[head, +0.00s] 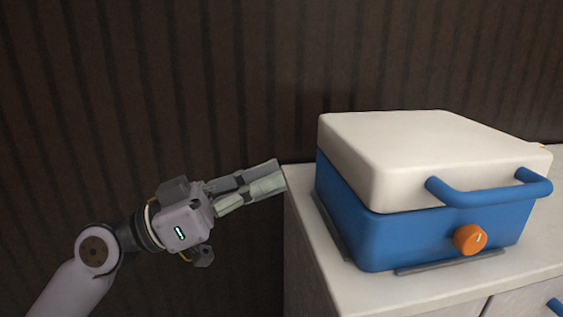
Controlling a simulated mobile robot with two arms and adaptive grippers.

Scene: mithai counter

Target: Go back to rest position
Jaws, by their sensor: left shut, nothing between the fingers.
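My left gripper (281,178) is in the head view, left of the counter's edge, with its fingers pointing right. Its fingers are shut with nothing between them. It is apart from the blue and white appliance, with a gap between the fingertips and its left side. My right gripper is not in this view.
A blue box appliance (400,237) with a closed white lid (430,150), a blue handle (485,193) and an orange knob (470,239) stands on a white counter (330,290). A dark ribbed wall (150,90) is behind. The space left of the counter looks free.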

